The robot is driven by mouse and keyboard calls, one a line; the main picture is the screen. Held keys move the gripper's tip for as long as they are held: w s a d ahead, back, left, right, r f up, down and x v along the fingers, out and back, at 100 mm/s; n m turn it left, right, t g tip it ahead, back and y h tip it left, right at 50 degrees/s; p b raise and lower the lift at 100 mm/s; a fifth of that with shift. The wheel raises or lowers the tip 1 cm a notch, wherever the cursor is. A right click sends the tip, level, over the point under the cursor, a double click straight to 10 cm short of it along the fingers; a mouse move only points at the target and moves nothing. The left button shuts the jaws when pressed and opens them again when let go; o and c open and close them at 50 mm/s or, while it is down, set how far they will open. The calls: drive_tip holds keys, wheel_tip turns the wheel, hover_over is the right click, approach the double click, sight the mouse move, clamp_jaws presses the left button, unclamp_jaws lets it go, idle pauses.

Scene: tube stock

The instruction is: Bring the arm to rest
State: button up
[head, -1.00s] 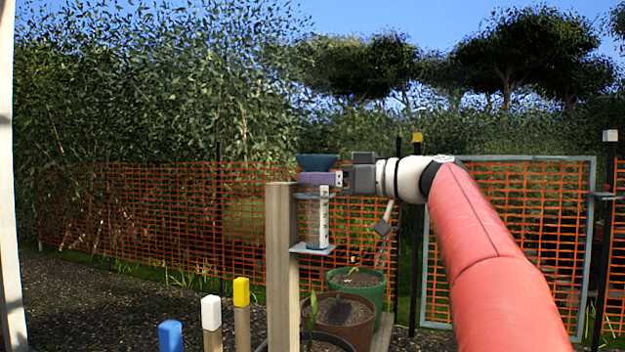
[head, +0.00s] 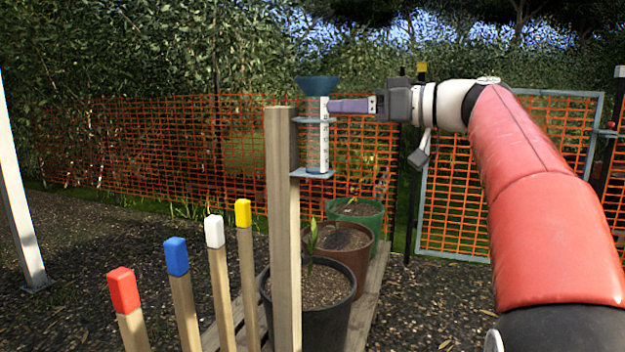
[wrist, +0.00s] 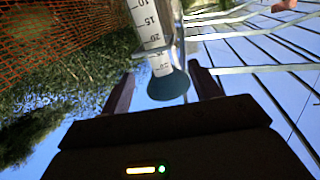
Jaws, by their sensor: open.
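My gripper (head: 334,105) is open and empty, with its purple fingers pointing left towards the rain gauge. The rain gauge is a clear tube with a white scale (head: 324,135) and a dark blue funnel top (head: 317,86). It stands upright in a grey bracket (head: 312,174) on a wooden post (head: 284,230). In the head view the fingertips are just right of the tube, below the funnel. In the wrist view my gripper (wrist: 162,88) has one finger on each side of the funnel (wrist: 168,86), with gaps between. I cannot tell the exact distance.
Potted plants in a black pot (head: 315,310), a brown pot (head: 345,258) and a green pot (head: 362,220) stand below on a wooden pallet (head: 372,300). Stakes with coloured tips, one red (head: 123,290), stand at the left. An orange mesh fence (head: 130,150) runs behind.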

drive_tip(key=s+d+f+m+g+h+p, duration=0.1)
drive_tip(key=s+d+f+m+h+p, duration=0.1)
drive_tip(key=s+f+h, duration=0.3)
drive_tip(key=s+d+f+m+g+h+p, duration=0.1)
drive_tip(key=s+f+m+h+p, duration=0.2)
drive_tip(key=s+f, duration=1.1)
drive_tip(key=s+d+f+m+g+h+p, duration=0.1)
drive_tip(key=s+d+f+m+h+p, duration=0.1)
drive_tip(key=s+f+m+h, duration=0.4)
drive_tip(key=s+f+h+p, duration=0.1)
drive_tip(key=s+f, duration=0.2)
drive_tip(key=f, duration=0.4)
drive_tip(key=shift+s+d+f, duration=0.25)
drive_tip(key=shift+d+f, duration=0.05)
drive_tip(key=shift+f, duration=0.05)
